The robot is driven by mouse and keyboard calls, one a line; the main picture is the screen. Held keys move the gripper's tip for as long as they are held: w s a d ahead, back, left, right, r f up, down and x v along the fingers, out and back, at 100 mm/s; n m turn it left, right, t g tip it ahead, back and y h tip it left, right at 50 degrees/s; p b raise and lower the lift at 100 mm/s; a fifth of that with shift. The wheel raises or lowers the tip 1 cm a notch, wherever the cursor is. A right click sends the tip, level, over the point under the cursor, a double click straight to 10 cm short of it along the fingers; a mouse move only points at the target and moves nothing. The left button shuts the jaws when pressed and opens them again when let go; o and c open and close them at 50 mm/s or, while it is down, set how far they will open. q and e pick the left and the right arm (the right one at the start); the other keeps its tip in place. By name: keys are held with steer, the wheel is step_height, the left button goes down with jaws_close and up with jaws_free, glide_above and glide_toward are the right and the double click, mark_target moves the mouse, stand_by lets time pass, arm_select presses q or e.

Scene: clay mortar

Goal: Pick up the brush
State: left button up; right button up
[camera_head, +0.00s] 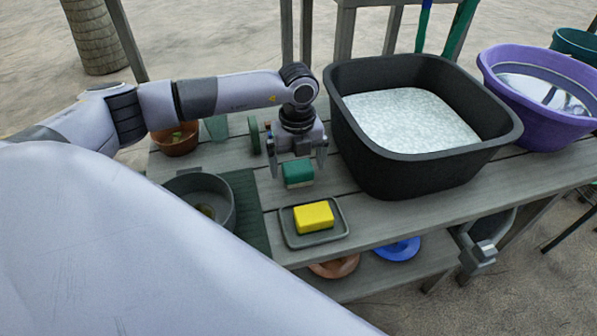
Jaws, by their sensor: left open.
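A small block-shaped brush (298,175), with a green top and a paler lower part, rests on the grey wooden table. My left gripper (297,168) points down right over it. Its two fingers are spread, one on the left and one on the right of the brush, with gaps between them and the brush. I cannot tell how low the fingertips are relative to the tabletop.
A yellow sponge (314,216) lies in a grey dish (288,229) in front of the brush. A black tub (430,168) of white material stands close on the right. A grey bowl (228,192) and terracotta pot (173,147) are left. A purple basin (545,128) stands far right.

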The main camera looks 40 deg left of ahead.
mark_target(298, 166)
arm_select(q)
step_height(298, 166, down, 2)
steer(key=shift+f, duration=0.1)
steer(key=c, duration=1)
steer(key=shift+r, duration=0.2)
step_height(298, 166, up, 20)
steer(key=shift+f, duration=0.1)
